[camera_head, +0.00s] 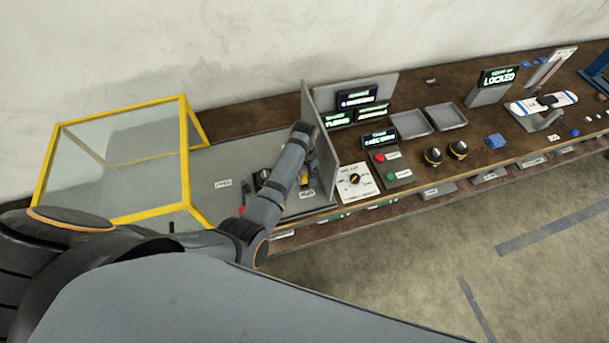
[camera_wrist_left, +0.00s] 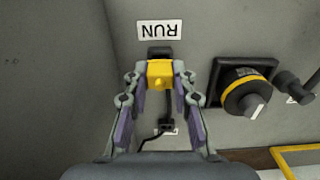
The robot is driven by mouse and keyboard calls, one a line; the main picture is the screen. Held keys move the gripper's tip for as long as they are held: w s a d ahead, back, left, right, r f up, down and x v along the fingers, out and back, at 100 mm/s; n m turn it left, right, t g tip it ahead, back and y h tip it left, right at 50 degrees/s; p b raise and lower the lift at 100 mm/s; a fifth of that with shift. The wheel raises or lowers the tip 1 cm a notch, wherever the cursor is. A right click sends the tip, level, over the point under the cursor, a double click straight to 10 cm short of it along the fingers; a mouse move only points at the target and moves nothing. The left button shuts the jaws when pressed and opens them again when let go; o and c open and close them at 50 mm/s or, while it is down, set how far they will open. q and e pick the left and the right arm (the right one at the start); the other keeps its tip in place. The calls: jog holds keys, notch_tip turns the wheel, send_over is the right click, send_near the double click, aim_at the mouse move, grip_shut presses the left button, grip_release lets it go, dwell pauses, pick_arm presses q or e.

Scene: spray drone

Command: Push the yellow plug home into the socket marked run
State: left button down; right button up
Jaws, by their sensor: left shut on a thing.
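The yellow plug (camera_wrist_left: 159,74) is between the fingertips of my left gripper (camera_wrist_left: 160,82) in the left wrist view, and the gripper is shut on it. The dark socket (camera_wrist_left: 160,52) sits just beyond the plug, under the RUN label (camera_wrist_left: 160,29), which appears upside down. The plug is lined up with the socket and overlaps its near edge; how deep it sits I cannot tell. A black cable trails from below the plug. In the head view my left arm reaches over the grey panel and hides most of the gripper; a bit of yellow (camera_head: 304,176) shows there. My right gripper is out of view.
A black rotary switch with a yellow ring (camera_wrist_left: 246,95) stands right of the plug in the wrist view. A dark fitting (camera_wrist_left: 167,126) lies below it. A yellow-framed clear guard (camera_head: 120,160) stands left, and a grey upright partition (camera_head: 322,150) rises close right of my arm.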

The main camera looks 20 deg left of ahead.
aim_at(304, 176)
pick_arm(q)
jog(key=shift+f+b, duration=0.6)
jog(key=shift+f, duration=0.4)
jog(key=c, duration=1)
grip_release()
jog(key=shift+c, duration=0.2)
notch_tip(304, 176, up, 8)
jog(key=shift+f, duration=0.2)
